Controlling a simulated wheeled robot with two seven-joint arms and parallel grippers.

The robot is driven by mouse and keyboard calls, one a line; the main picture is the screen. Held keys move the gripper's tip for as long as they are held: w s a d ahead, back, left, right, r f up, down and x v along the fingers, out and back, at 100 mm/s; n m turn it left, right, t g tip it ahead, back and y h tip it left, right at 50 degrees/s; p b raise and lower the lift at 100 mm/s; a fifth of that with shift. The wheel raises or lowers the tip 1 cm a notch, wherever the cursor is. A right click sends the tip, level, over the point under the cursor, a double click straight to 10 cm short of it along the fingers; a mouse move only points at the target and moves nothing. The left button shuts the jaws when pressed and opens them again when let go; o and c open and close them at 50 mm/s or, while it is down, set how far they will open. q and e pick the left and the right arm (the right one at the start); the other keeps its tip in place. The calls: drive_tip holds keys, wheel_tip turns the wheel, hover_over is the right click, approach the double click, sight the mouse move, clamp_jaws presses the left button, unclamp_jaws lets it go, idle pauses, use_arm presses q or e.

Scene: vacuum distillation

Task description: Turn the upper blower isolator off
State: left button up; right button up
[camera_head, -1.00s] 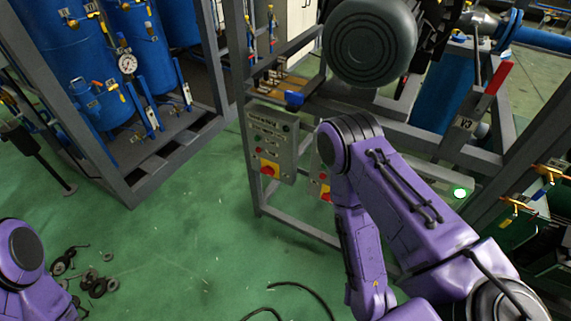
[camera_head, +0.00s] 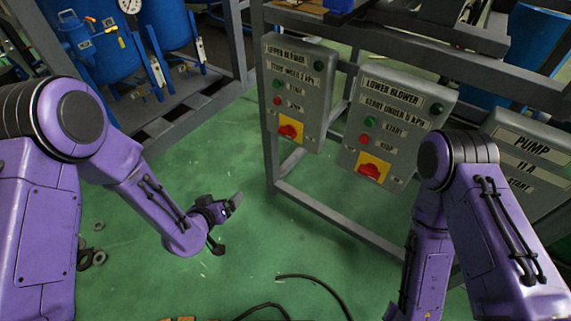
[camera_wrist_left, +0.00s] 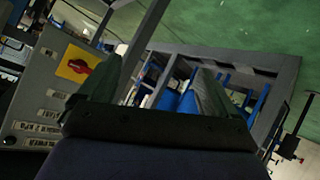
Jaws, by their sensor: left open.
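The upper blower panel (camera_head: 296,62) is a grey box on the frame. Its isolator (camera_head: 290,129) is a red knob on a yellow plate, low on the panel. My left gripper (camera_head: 227,223) is open and empty, below and left of that isolator and apart from it. In the left wrist view my gripper's fingers (camera_wrist_left: 158,88) are spread. That view also shows a red knob on a yellow plate (camera_wrist_left: 78,67), beside the left finger; which panel it belongs to is hard to tell. My right arm shows, but its gripper is out of the picture.
The lower blower panel (camera_head: 398,125), with its own red knob (camera_head: 372,169), hangs just right. A pump panel (camera_head: 527,158) is further right. A grey frame rail (camera_head: 345,222) runs below them. Black cable (camera_head: 318,286) lies on the open green floor.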

use_arm(q)
drive_tip(key=w+d+m+t+h+b, duration=0.3)
drive_tip(key=w+d+m+h+b, duration=0.2)
drive_tip(key=w+d+b, duration=0.6)
drive_tip(key=m+h+b, duration=0.3)
drive_tip(key=m+b, duration=0.1)
drive_tip(key=b, duration=0.4)
approach(285, 135)
drive_tip(key=shift+t, duration=0.4)
drive_tip(key=x, duration=0.3)
drive_tip(key=b+x, duration=0.1)
drive_tip(key=x, duration=0.4)
drive_tip(key=shift+w+d+f+b, duration=0.15)
drive_tip(key=shift+d+f+b, duration=0.1)
drive_tip(key=shift+f+b, duration=0.15)
drive_tip(key=shift+w+d+r, duration=0.15)
drive_tip(key=shift+w+d, duration=0.15)
drive_tip(key=shift+w, duration=0.1)
drive_tip(key=c, duration=1.1)
use_arm(e)
wheel_tip(285, 135, down, 25)
drive_tip(key=shift+s+r, duration=0.15)
drive_tip(key=shift+s, duration=0.1)
